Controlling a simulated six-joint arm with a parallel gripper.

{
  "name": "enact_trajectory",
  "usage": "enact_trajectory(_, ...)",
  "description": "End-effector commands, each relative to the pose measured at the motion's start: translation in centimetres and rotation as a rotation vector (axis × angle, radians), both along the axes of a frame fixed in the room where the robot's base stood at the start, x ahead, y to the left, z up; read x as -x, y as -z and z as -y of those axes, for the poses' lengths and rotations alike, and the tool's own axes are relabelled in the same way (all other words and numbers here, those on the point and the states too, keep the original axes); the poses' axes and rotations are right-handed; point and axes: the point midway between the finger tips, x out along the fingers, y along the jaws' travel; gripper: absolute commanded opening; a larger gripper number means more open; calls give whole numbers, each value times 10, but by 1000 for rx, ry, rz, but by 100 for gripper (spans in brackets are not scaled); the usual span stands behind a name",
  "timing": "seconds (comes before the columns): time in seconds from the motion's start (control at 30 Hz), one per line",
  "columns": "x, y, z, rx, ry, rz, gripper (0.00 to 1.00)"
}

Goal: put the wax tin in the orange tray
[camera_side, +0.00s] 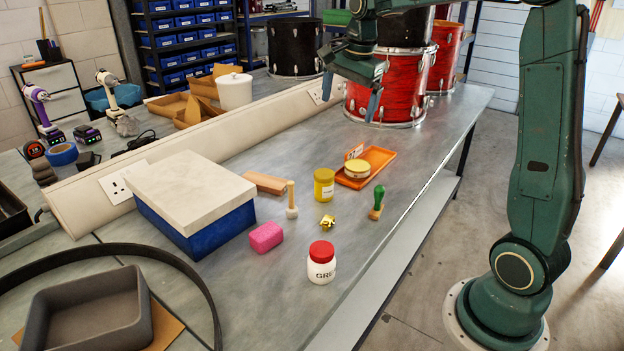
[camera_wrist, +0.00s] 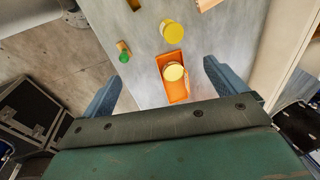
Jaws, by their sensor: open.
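A low round tin with a pale lid and gold side (camera_side: 357,169), which I take for the wax tin, sits inside the orange tray (camera_side: 380,157), toward the tray's near end. In the wrist view the tin (camera_wrist: 173,72) lies within the walls of the tray (camera_wrist: 178,93), lid up. My gripper (camera_side: 351,92) is open and empty, well above the bench and apart from the tin. In the wrist view its two blue fingers (camera_wrist: 160,80) stand wide on either side of the tray. The tray floor under the tin is hidden.
Close to the tray are a yellow jar (camera_side: 324,185), a green-handled tool (camera_side: 377,203) and a small label card (camera_side: 353,152). Nearer stand a red-lidded jar (camera_side: 321,263), a pink block (camera_side: 266,237) and a blue-and-white box (camera_side: 190,200). Red drums (camera_side: 395,85) stand behind my gripper.

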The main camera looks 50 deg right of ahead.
Motion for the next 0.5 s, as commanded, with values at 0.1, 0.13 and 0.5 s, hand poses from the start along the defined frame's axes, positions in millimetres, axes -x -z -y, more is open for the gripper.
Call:
enact_trajectory(0.1,23,-14,-28,39,-168,22,97)
enact_trajectory(0.13,28,-17,-35,48,-211,28,97)
enact_trajectory(0.5,106,-30,-103,188,-730,86,97)
